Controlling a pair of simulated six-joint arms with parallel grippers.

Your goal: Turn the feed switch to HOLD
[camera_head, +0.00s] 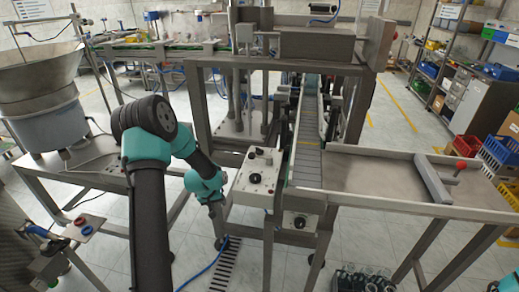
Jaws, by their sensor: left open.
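A pale control box (258,190) stands beside the conveyor in the head view. A black knob (255,178) is on its sloped face, with smaller controls above it. Another black knob (299,221) is on a box below the conveyor's near end. I cannot read the labels, so which control is the feed switch and how it is set is unclear. My left gripper (217,222) hangs down just left of the control box, apart from the knobs. It is small and dark here, open, with nothing visible in it. My right gripper is out of view.
The conveyor (307,150) runs back under a metal frame (200,95). A steel tray table (380,180) with a red-knobbed lever (460,167) is at right. A bowl feeder (45,95) stands at left. A bin of small parts (362,280) is below.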

